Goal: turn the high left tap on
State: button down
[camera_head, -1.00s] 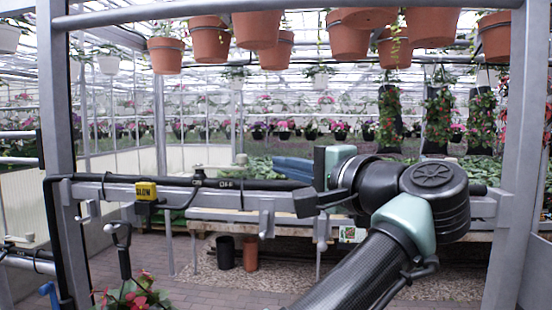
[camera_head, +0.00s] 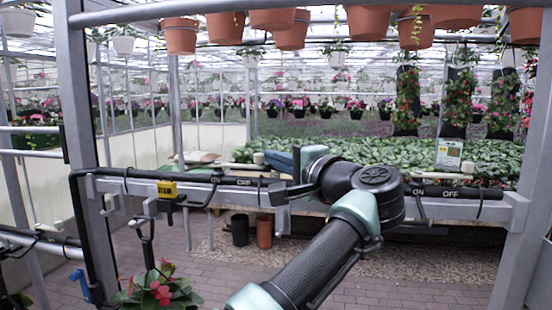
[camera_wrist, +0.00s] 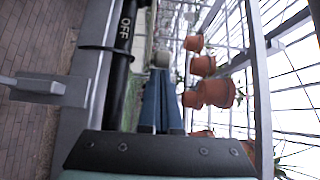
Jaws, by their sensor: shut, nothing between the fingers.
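The high left tap has a pale beige lever with a knob (camera_head: 258,158) at its right end. It sits above a black pipe (camera_head: 150,175) marked ON and OFF, with the knob on the OFF side. My gripper (camera_head: 268,160) is just right of the knob, its blue fingers shut and empty. In the wrist view, the shut fingers (camera_wrist: 161,80) point at the beige knob (camera_wrist: 160,60), very near it; I cannot tell whether they touch. The OFF label shows beside them. A similar high right tap (camera_head: 467,168) stands on the right part of the pipe.
A grey rail carries the pipe, with a yellow tag (camera_head: 167,189). Terracotta pots (camera_head: 292,33) hang above. A plant bench (camera_head: 360,152) lies behind. Grey posts stand at both sides. A red-flowered plant (camera_head: 157,290) is low at left.

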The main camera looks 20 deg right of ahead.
jog(key=shift+a, duration=0.1)
jog(key=shift+s+a+m+h+b, duration=0.2)
jog(key=shift+s+m+h+b, duration=0.2)
jog(key=shift+h, duration=0.2)
jog(key=shift+s+a+h+b, duration=0.1)
jog(key=shift+h+b, duration=0.2)
jog(key=shift+h, duration=0.2)
